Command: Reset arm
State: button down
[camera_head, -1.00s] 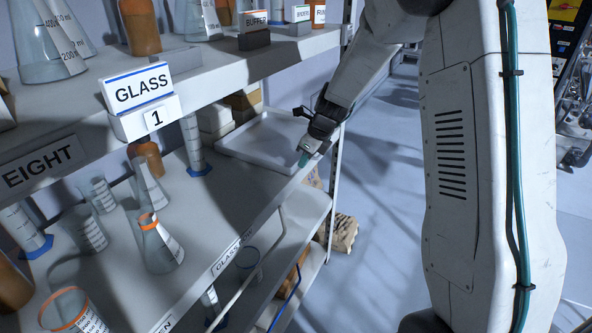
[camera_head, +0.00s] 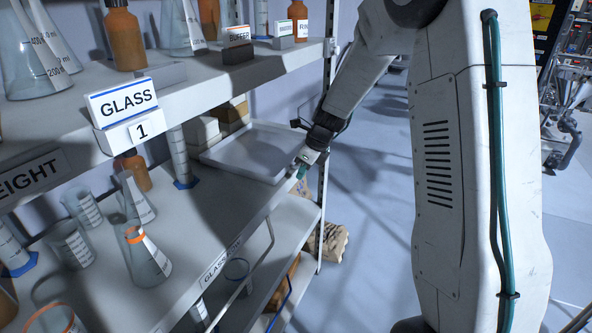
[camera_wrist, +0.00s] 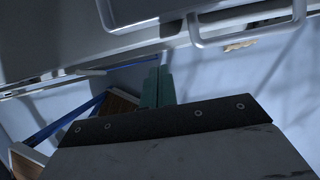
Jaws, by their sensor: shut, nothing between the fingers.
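My gripper (camera_head: 301,166) is at the front edge of the middle shelf (camera_head: 213,227), close to the right end of the shelf unit. It points down and to the left in the head view, beside a white tray (camera_head: 225,165). In the wrist view its green fingers (camera_wrist: 158,87) are together with nothing between them. Whether the gripper touches the shelf edge I cannot tell.
Glass flasks such as the orange-banded one (camera_head: 146,258) stand on the middle shelf at left. A sign reading GLASS (camera_head: 128,104) is on the upper shelf edge. Brown bottles (camera_head: 122,38) stand above.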

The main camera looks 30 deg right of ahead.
jog(key=a+v, duration=0.1)
jog(key=v, duration=0.8)
jog(key=s+a+r+n+h, duration=0.1)
jog(key=s+a+r+n, duration=0.1)
jog(key=s+n, duration=0.7)
jog(key=s+a+r+n+g+h, duration=0.1)
jog(key=s+a+r+n, duration=0.2)
jog(key=s+n, duration=0.7)
jog(key=s+a+r+n+g, duration=0.1)
jog(key=s+a+n, duration=0.3)
jog(key=s+n, duration=0.5)
jog(key=s+r, duration=0.1)
jog(key=s, duration=0.6)
jog(key=shift+s+a+r+n+h, duration=0.3)
jog(key=shift+a+r+n+h, duration=0.05)
jog(key=shift+n+h, duration=0.05)
